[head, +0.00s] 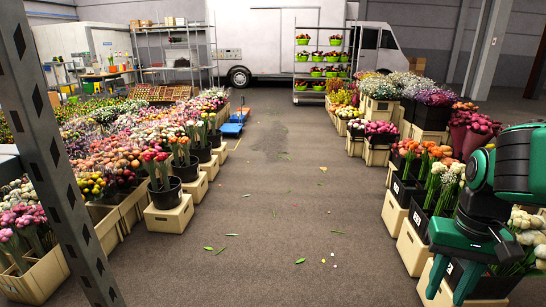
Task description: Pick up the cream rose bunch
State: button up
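My gripper (449,296) is at the lower right, pointing down, with its two green fingers apart. Nothing shows between the fingers except a crate and dark bucket behind them. Cream blooms (528,238) that could be the cream rose bunch stand at the right edge, just right of my gripper and partly hidden by my arm. A whitish bunch (449,174) stands in a black bucket above and behind my gripper. I cannot tell from here which of these are roses. My gripper appears apart from both.
Flower buckets on beige crates line the right side (415,246) and the left side (168,217). A grey floor aisle (275,215) between them is mostly clear, with scattered leaves. A blue trolley (233,124), plant rack (322,60) and white van (265,45) stand farther back. A perforated metal post (52,150) crosses the left.

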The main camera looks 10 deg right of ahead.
aim_at(438, 167)
jog(key=z, duration=0.1)
jog(key=i, duration=1.2)
jog(key=z, duration=0.45)
jog(key=i, duration=1.15)
jog(key=z, duration=0.45)
jog(key=i, duration=1.15)
jog(key=z, duration=0.25)
